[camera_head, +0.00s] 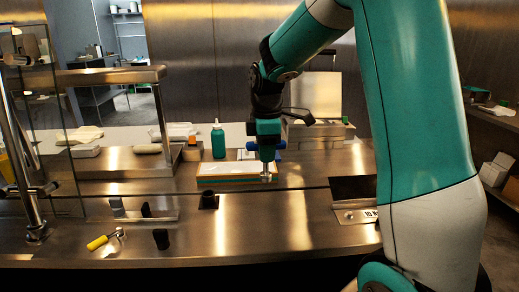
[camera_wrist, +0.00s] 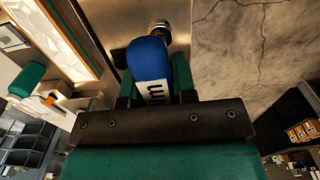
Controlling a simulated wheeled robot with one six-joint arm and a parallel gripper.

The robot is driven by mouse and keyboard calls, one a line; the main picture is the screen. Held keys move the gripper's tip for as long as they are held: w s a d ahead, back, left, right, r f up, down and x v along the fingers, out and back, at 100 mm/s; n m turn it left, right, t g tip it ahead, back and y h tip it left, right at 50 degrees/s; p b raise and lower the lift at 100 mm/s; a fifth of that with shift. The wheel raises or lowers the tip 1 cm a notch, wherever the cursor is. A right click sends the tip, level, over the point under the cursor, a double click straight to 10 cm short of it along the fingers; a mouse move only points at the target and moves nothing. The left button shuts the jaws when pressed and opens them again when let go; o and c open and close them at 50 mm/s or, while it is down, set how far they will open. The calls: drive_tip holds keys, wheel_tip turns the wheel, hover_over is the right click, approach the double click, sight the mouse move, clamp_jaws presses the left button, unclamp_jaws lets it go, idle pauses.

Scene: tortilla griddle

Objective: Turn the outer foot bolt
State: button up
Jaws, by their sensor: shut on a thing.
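My gripper (camera_head: 267,158) hangs downward over the steel counter, at the right end of a wood-framed board. In the wrist view, its two green fingers (camera_wrist: 155,88) are shut on a blue-handled tool (camera_wrist: 149,60) with a white label marked with dark letters. A round metal piece (camera_wrist: 159,27) shows just beyond the blue handle; I cannot tell if it is the tool's end or a bolt head. In the head view a small silver piece (camera_head: 266,178) shows below the fingers. I cannot clearly make out the outer foot bolt.
The wood-framed board (camera_head: 225,177) lies left of my gripper. A green bottle (camera_head: 218,142) stands behind it. A box with a raised lid (camera_head: 318,95) is at the back right. A yellow-handled tool (camera_head: 98,242) lies front left. The counter's front middle is mostly clear.

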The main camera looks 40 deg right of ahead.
drive_tip(key=s+d+f+p, duration=0.2)
drive_tip(key=s+d+f, duration=0.1)
drive_tip(key=d, duration=0.5)
drive_tip(key=s+d+f+n+p, duration=0.1)
drive_tip(key=s+d+f, duration=0.3)
drive_tip(key=d, duration=0.5)
drive_tip(key=s+d+f+n+p, duration=0.1)
drive_tip(key=s+d+f+p, duration=0.3)
drive_tip(key=d, duration=0.4)
drive_tip(key=shift+s+d+f, duration=0.15)
drive_tip(key=shift+s, duration=0.5)
drive_tip(key=shift+f, duration=0.1)
drive_tip(key=shift+f+b, duration=1.5)
drive_tip(key=shift+f, duration=0.65)
drive_tip(key=shift+f+b, duration=0.8)
drive_tip(key=shift+f, duration=0.4)
